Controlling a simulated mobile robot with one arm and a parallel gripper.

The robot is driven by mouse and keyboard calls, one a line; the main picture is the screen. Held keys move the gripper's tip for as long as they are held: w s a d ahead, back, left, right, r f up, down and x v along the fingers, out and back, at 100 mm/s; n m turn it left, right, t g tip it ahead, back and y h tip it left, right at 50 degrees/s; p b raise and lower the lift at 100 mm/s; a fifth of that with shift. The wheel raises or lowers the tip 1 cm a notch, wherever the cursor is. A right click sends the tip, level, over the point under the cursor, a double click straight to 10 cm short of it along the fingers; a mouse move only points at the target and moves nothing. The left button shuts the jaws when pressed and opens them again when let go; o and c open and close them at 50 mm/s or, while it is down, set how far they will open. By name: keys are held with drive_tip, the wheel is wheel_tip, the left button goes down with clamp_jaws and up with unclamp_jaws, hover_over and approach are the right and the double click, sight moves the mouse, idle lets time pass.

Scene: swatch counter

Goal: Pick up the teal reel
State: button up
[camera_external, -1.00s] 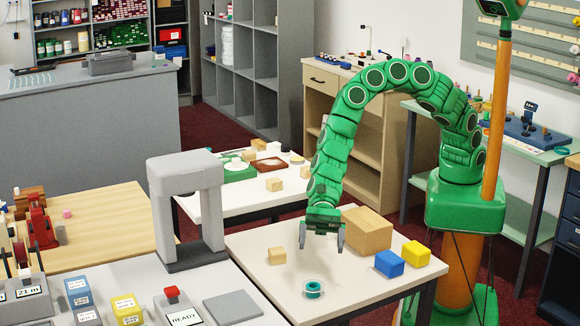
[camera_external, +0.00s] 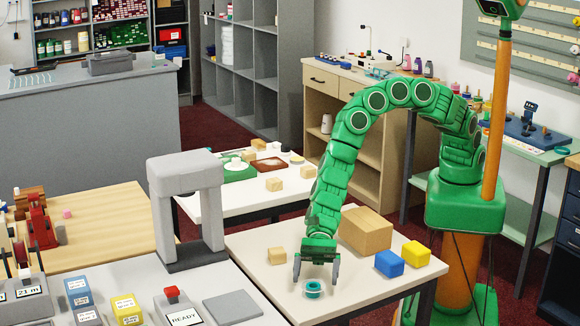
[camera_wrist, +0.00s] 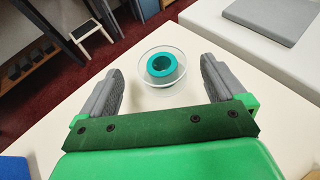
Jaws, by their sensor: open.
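The teal reel (camera_external: 313,288) stands near the front of the white table (camera_external: 262,262), with its ring-shaped hub facing up. My gripper (camera_external: 316,277) is open and empty, pointing down just above and behind the reel in the external view. In the wrist view the reel lies between and slightly beyond the fingertips of my gripper (camera_wrist: 160,80). I cannot tell the exact height of the fingertips over the table.
A wooden block (camera_external: 277,256), a large tan box (camera_external: 366,232), a blue block (camera_external: 389,264) and a yellow block (camera_external: 416,254) share the table. A grey arch (camera_external: 190,210) stands on the counter to the left. The table's front is clear around the reel.

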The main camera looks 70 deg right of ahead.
sight(313, 290)
drive_tip(key=shift+x, duration=2)
drive_tip(key=shift+w+f, duration=0.1)
drive_tip(key=shift+c, duration=0.2)
drive_tip(key=c, duration=1)
